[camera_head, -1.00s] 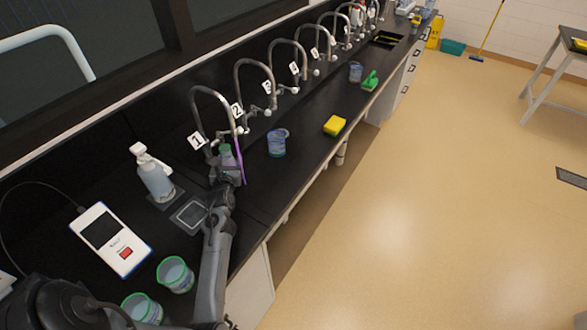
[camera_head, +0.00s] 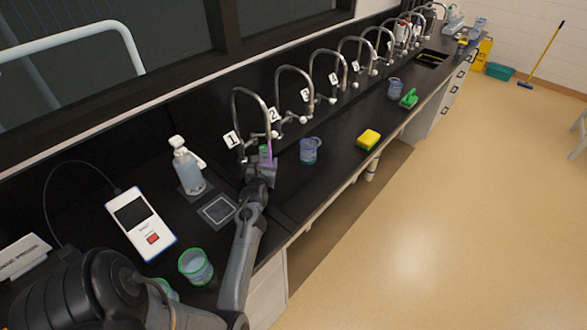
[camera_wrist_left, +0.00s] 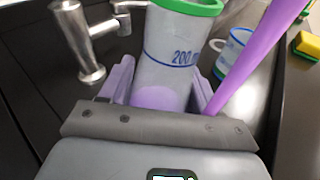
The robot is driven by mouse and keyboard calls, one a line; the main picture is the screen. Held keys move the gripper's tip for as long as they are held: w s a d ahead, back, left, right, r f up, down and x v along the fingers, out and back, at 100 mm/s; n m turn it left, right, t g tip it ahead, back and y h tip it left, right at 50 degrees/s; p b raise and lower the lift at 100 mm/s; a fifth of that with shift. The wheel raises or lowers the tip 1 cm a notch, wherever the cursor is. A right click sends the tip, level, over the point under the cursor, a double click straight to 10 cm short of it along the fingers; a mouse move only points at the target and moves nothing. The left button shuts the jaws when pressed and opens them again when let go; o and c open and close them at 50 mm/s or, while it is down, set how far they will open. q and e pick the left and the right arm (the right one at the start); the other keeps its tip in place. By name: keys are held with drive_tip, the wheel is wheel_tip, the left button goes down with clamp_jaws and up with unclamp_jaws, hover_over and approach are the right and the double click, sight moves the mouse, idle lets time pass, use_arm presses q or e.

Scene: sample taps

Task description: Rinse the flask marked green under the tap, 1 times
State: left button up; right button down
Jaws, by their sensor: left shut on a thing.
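My left gripper (camera_head: 262,166) is shut on a flask with a green rim (camera_head: 265,151), close to the tap marked 1 (camera_head: 236,105). In the left wrist view the flask (camera_wrist_left: 172,60) stands between the two pale purple fingers of the gripper (camera_wrist_left: 160,92), with a blue 200 mark facing me. A long purple strip (camera_wrist_left: 248,60) runs slantwise just right of the flask. A metal tap fitting (camera_wrist_left: 78,40) is close on the left. I cannot tell whether the flask is directly under the spout or whether water runs. My right gripper is out of view.
A blue-rimmed beaker (camera_head: 309,151) and a yellow sponge (camera_head: 368,140) stand to the right. More numbered taps line the back.

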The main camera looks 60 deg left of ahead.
use_arm(q)
drive_tip(key=shift+w+f+m, duration=0.15)
drive_tip(key=shift+f+m, duration=0.05)
drive_tip(key=shift+m, duration=0.2)
drive_tip(key=p, duration=0.1)
drive_tip(key=m+g+p, duration=0.1)
drive_tip(key=p, duration=0.1)
drive_tip(key=shift+w+r, duration=0.2)
drive_tip(key=shift+r, duration=0.15)
drive_tip(key=shift+w+f+m+g+h+p, duration=0.1)
drive_tip(key=shift+f+m+g+h+p, duration=0.2)
drive_tip(key=shift+m+g, duration=0.15)
drive_tip(key=shift+w+d+f+m+g+p, duration=0.1)
drive_tip(key=shift+f+m+g+p, duration=0.15)
drive_tip(key=shift+m+p, duration=0.15)
drive_tip(key=shift+w+r+p, duration=0.15)
drive_tip(key=shift+r+p, duration=0.2)
drive_tip(key=shift+p, duration=0.2)
drive_tip(key=shift+w+r+m+g+p, duration=0.2)
drive_tip(key=shift+m+g+p, duration=0.15)
drive_tip(key=shift+p, duration=0.3)
drive_tip(key=shift+s+f+m+g+p, duration=0.2)
drive_tip(key=shift+f+m+g+p, duration=0.2)
drive_tip(key=shift+m+p, duration=0.35)
drive_tip(key=shift+f, duration=0.2)
drive_tip(key=shift+s+f+m+g+p, duration=0.1)
drive_tip(key=shift+s+m+g+p, duration=0.2)
drive_tip(key=shift+m+g+p, duration=0.3)
